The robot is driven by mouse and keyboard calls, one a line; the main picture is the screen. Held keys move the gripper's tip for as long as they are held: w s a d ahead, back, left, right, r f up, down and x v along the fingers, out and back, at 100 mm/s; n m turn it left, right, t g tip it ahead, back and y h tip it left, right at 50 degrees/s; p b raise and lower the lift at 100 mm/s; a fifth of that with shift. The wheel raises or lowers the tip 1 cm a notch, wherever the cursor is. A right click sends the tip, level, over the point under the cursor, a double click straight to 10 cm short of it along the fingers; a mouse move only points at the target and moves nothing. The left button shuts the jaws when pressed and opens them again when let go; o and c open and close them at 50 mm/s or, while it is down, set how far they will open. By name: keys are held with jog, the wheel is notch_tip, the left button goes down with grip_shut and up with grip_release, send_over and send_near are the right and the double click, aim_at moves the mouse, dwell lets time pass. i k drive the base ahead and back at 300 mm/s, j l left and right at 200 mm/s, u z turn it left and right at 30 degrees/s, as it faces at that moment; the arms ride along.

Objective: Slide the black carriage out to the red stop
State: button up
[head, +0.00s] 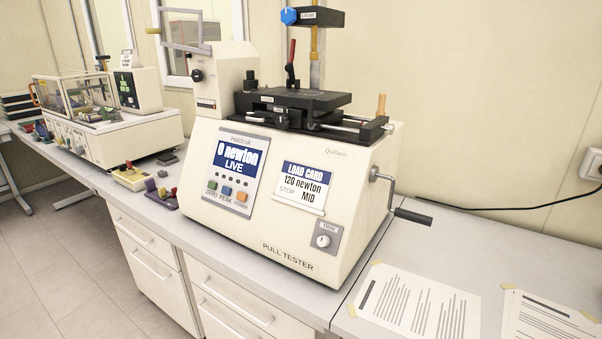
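The black carriage (312,99) is a flat dark plate on top of the cream pull tester (260,235). It sits on black rails (352,128) that reach past it to the front right. A length of bare rail shows between the plate and the right end block. I cannot make out a red stop on the rails. A red-handled lever (292,52) stands upright behind the carriage. My gripper is not in view.
A crank with a black handle (412,216) sticks out from the tester's right side. A post with a blue knob (289,16) rises behind the carriage. Taped papers (415,305) lie on the bench at right. Another machine (105,110) stands at left.

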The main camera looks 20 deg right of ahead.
aim_at(298, 119)
jog(key=j, duration=0.5)
jog(key=i+j, duration=0.15)
jog(key=j, duration=0.15)
jog(key=i+j, duration=0.15)
jog(key=j, duration=0.2)
jog(key=i+j, duration=0.15)
jog(key=j, duration=0.15)
jog(key=i, duration=0.7)
